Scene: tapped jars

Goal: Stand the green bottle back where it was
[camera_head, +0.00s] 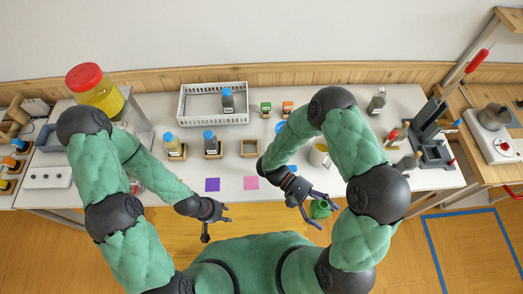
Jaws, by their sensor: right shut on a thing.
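The green bottle (320,208) is at the front right of the workspace, beyond the table's front edge. My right gripper (316,209) is shut on it; the fingers hide part of the bottle. My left gripper (227,213) is empty with its fingers apart, in front of the table below the coloured squares. An empty square wooden holder (249,155) stands on the table. To its left, two blue-capped bottles (210,142) (170,141) stand in similar holders.
A white basket (183,107) at the back holds a grey bottle (227,100). A large red-lidded yellow jar (98,95) is at the left. Small green and orange items (266,107) stand behind the empty holder.

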